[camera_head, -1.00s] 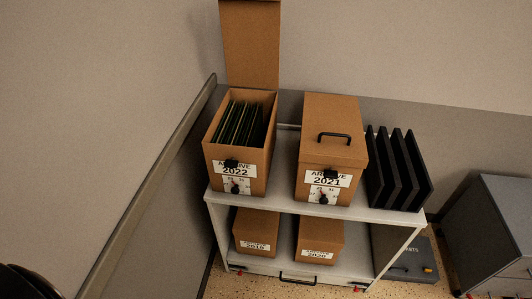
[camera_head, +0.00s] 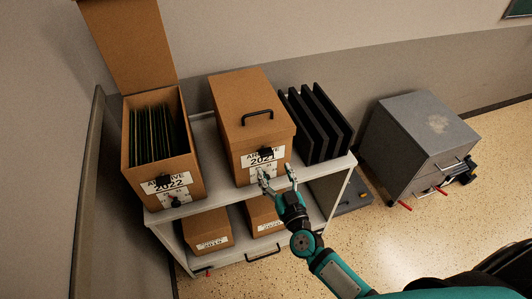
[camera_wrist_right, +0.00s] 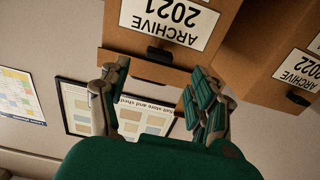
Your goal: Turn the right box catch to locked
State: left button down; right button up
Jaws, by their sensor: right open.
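The right box, a closed brown archive box labelled 2021 (camera_head: 250,104), stands on the shelf's top. A black catch (camera_head: 266,153) sits at its lid edge above the white label; it also shows in the right wrist view (camera_wrist_right: 160,54), where the box appears upside down. My right gripper (camera_head: 277,175) is in front of the box's lower front, fingers apart and empty. It covers the lower label, so the dial there is hidden. In the wrist view the right gripper (camera_wrist_right: 157,90) has a clear gap between its fingers.
The open 2022 box (camera_head: 190,185), full of folders, stands to the left with its lid raised. Black upright dividers (camera_head: 320,125) stand to the right. Smaller boxes sit on the lower shelf (camera_head: 212,232). A grey cabinet (camera_head: 415,140) stands on the floor further right.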

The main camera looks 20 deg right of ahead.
aim_at(267, 156)
jog(key=w, duration=0.6)
jog(key=shift+w, duration=0.65)
pick_arm(q)
jog(key=shift+w+a+r, duration=0.1)
jog(key=shift+w+a, duration=0.1)
jog(key=shift+a, duration=0.15)
jog(key=shift+d, duration=0.15)
pick_arm(e)
jog(key=shift+c, duration=0.6)
jog(key=c, duration=1)
jog(key=shift+c, duration=0.2)
